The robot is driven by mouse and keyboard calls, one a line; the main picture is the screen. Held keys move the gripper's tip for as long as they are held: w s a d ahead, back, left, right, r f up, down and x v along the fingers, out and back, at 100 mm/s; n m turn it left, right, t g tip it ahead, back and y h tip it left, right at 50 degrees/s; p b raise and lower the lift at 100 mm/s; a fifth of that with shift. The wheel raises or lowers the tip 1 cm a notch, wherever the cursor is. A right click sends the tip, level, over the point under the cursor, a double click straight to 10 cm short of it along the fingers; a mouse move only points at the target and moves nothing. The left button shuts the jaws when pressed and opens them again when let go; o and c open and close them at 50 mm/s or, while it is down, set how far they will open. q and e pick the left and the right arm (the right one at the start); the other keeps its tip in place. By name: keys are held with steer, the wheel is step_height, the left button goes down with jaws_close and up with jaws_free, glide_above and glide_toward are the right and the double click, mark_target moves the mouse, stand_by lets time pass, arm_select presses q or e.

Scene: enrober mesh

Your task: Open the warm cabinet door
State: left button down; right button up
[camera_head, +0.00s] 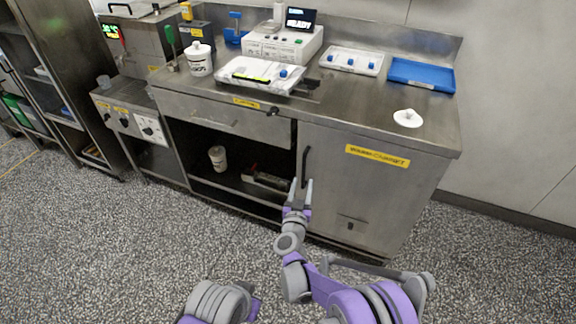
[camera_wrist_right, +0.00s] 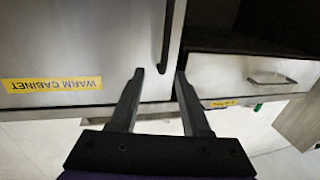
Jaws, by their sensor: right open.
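The warm cabinet (camera_head: 372,190) is at the right end of the steel counter, under a yellow label, with its door shut. Its dark vertical handle (camera_head: 306,166) is on the door's left edge. My right gripper (camera_head: 298,188) is open and empty in front of the handle's lower part. In the right wrist view, which is upside down, the open fingers (camera_wrist_right: 160,74) point at the door (camera_wrist_right: 90,45). The handle (camera_wrist_right: 166,35) lies between the fingertip lines, nearer the right finger; contact cannot be told. My left gripper is out of view.
Left of the door is an open shelf bay (camera_head: 235,178) with a white tub (camera_head: 217,158) and a dark item. A drawer (camera_head: 225,117) is above it. The counter holds a white machine (camera_head: 283,42), trays and a white lid (camera_head: 408,118). The speckled floor before the cabinet is clear.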

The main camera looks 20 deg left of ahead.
mark_target(304, 166)
steer(key=w+a, duration=0.1)
steer(key=w, duration=0.2)
steer(key=w+a+f, duration=0.1)
steer(key=w, duration=0.3)
steer(key=w+b, duration=0.1)
steer(key=w, duration=0.2)
steer(key=shift+w+a+f, duration=0.15)
steer(key=shift+w+a, duration=0.1)
steer(key=shift+a, duration=0.15)
jaws_close()
stand_by(1.0)
